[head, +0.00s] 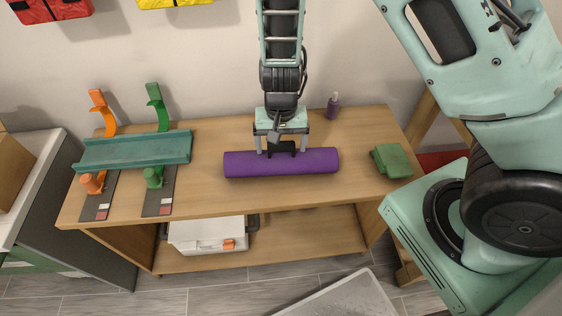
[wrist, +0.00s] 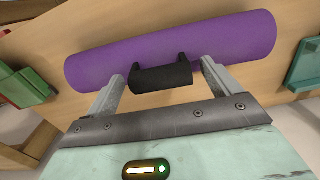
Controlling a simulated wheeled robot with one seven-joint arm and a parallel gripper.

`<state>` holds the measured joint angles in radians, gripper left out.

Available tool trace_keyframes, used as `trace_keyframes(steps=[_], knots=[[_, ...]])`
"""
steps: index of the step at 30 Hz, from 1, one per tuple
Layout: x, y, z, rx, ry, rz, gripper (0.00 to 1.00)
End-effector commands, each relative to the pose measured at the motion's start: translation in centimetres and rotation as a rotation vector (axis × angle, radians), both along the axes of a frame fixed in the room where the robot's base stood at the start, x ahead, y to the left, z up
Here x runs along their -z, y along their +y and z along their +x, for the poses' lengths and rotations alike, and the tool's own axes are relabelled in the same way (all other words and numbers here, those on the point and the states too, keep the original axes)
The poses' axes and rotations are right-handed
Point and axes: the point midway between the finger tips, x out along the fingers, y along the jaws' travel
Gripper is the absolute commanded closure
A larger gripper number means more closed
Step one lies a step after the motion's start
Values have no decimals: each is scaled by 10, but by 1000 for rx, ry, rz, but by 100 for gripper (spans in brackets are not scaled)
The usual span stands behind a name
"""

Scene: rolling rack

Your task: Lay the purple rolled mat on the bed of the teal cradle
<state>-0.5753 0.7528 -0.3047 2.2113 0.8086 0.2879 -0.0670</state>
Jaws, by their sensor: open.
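The purple rolled mat (head: 240,164) lies lengthwise on the wooden table, right of the teal cradle. A black handle (wrist: 162,80) sits on its side facing my gripper; the mat (wrist: 235,42) also spans the wrist view. My gripper (head: 281,149) is open at the mat, with one finger on each side of the handle and gaps between. Whether the fingertips touch the mat cannot be told. The teal cradle (head: 135,150) stands at the table's left, its long bed empty, with orange and green hooked uprights behind it. A teal part (wrist: 304,66) shows at the wrist view's right edge.
A green block (head: 391,161) lies on the table's right end, and a small purple bottle (head: 333,106) stands at the back. A white box (head: 207,235) sits on the lower shelf. Bare tabletop (head: 208,175) separates cradle and mat.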

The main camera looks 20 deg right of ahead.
Motion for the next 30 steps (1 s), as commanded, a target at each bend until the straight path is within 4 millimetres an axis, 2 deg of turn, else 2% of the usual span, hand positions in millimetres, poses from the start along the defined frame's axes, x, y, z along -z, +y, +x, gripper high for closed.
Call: trace_keyframes(steps=[3,10,11,15,18,25,30], knots=[[10,0,0,2,0,0,11],[11,0,0,0,-1,0,11],[11,0,0,0,-1,1,14],[11,0,0,0,-1,0,53],[11,0,0,0,-1,1,75],[9,0,0,0,-2,0,75],[-13,1,1,-3,-4,2,75]])
